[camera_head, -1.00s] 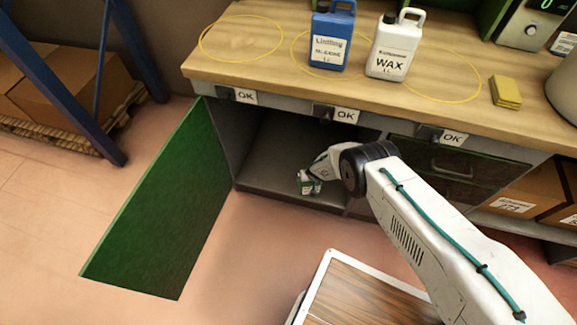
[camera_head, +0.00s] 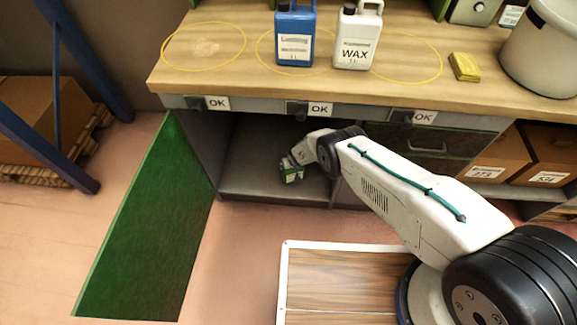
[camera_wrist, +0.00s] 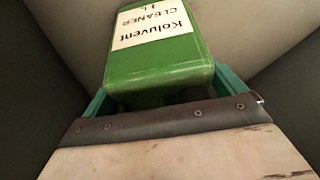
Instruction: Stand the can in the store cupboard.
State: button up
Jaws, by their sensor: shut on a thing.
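The green can (camera_wrist: 160,65) fills the middle of the wrist view, with a label reading "Koluvent CLEANER 1 L" that appears upside down there. My gripper (camera_wrist: 170,95) is shut on it; the fingertips are mostly hidden behind the can. I cannot tell whether the can touches the cupboard floor. The cupboard's green door (camera_head: 150,225) stands wide open at the left.
A blue jug (camera_head: 295,35) and a white WAX jug (camera_head: 357,40) stand on the bench top (camera_head: 215,75) above. Drawers (camera_head: 430,142) and cardboard boxes (camera_head: 500,160) lie to the right. The cupboard floor around the can looks clear.

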jog(key=shift+a+f, duration=0.15)
jog(key=shift+f, duration=0.2)
jog(key=o, duration=1.7)
jog(key=shift+r, duration=0.1)
